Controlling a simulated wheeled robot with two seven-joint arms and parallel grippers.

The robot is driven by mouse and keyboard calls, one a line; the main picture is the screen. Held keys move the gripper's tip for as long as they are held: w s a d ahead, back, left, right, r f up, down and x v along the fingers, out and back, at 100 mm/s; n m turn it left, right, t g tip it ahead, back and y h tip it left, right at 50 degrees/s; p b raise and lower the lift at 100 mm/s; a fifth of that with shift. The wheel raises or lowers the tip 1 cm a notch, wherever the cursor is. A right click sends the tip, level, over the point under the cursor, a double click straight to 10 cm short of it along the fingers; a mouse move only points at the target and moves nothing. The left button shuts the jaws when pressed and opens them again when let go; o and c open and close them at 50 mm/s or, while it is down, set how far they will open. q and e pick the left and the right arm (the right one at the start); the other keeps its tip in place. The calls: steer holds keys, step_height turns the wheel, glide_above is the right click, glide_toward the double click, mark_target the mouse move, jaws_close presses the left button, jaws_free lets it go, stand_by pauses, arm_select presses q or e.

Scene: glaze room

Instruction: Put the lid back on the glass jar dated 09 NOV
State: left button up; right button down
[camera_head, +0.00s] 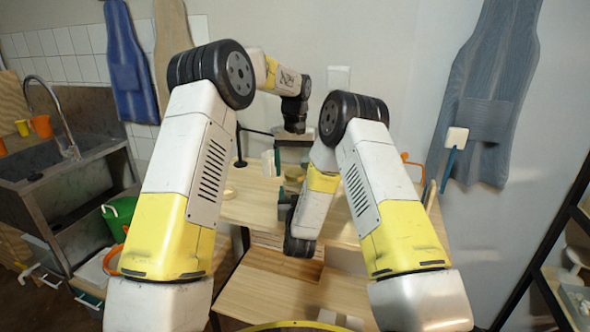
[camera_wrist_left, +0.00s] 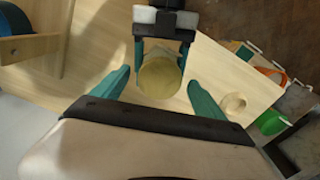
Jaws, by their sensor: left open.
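A round jar (camera_wrist_left: 160,78) with a dull yellow top face shows in the left wrist view; I cannot tell whether that face is its contents or a cover, and no date is legible. My left gripper (camera_head: 277,160) points down over the table in the head view. Its teal fingers (camera_wrist_left: 158,90) are open and empty, with the jar below and between them. My right gripper (camera_wrist_left: 161,50) has a finger on each side of the jar; whether they press on it I cannot tell. A pale wooden round piece (camera_wrist_left: 233,103), possibly the lid, lies on the table right of the jar.
The light wooden table (camera_head: 252,205) has free board to the left of the jar. A blue roll on a wooden holder (camera_wrist_left: 20,45) stands at the wrist view's upper left. A sink (camera_head: 65,175) and a green bucket (camera_head: 120,215) are left of the table.

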arm_select(q)
step_height(320, 180, up, 12)
stand_by(0.4)
steer(key=shift+f, duration=0.1)
arm_select(e)
steer(key=shift+c, duration=1)
jaws_free()
steer(key=shift+s, duration=0.1)
steer(key=s, duration=0.7)
steer(key=shift+s+d, duration=0.2)
steer(key=shift+s, duration=0.1)
